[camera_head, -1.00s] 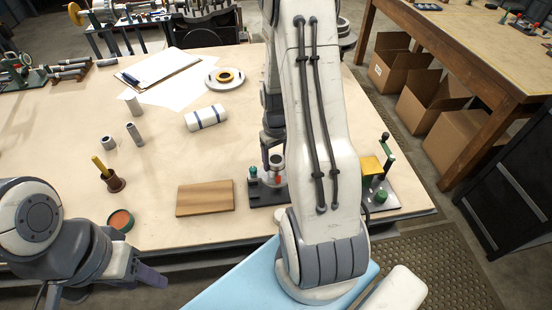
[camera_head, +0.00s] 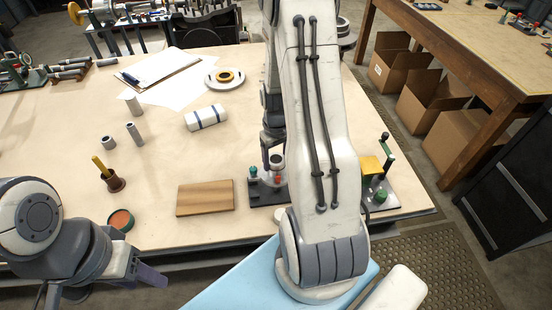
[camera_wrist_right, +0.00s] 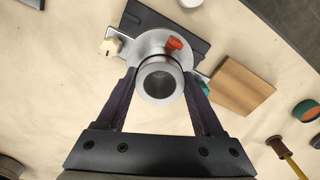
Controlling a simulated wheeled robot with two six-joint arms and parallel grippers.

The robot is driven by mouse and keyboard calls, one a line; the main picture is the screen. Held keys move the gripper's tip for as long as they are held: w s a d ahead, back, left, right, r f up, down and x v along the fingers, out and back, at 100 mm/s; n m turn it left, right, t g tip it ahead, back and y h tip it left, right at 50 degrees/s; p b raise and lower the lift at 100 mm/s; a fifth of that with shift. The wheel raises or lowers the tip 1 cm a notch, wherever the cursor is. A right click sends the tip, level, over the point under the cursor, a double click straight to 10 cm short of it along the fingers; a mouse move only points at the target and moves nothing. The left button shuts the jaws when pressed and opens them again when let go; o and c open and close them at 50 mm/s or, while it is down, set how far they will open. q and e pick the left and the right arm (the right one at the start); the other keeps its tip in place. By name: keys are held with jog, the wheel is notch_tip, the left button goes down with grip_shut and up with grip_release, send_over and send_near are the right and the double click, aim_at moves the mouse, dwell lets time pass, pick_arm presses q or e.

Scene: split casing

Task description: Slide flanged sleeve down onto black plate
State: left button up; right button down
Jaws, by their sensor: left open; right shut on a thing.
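The grey metal flanged sleeve (camera_wrist_right: 161,82) is between the two fingers of my right gripper (camera_wrist_right: 160,95), which is shut on its tube. Its open bore faces the wrist camera. In the head view the sleeve (camera_head: 277,162) stands upright over the black plate (camera_head: 258,195). The plate also shows beyond the flange in the wrist view (camera_wrist_right: 185,19). A red knob (camera_wrist_right: 174,43) shows at the flange's edge. I cannot tell whether the flange touches the plate. My left gripper (camera_head: 150,275) is open and empty, in front of the table's edge.
A wooden block (camera_head: 205,198) lies left of the plate.

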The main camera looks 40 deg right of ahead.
jog(key=shift+f+b, duration=2.2)
jog(key=shift+f, duration=0.9)
dwell(0.9)
grip_release()
notch_tip(320, 180, up, 5)
jog(key=p, duration=0.4)
dwell(0.4)
dwell(0.4)
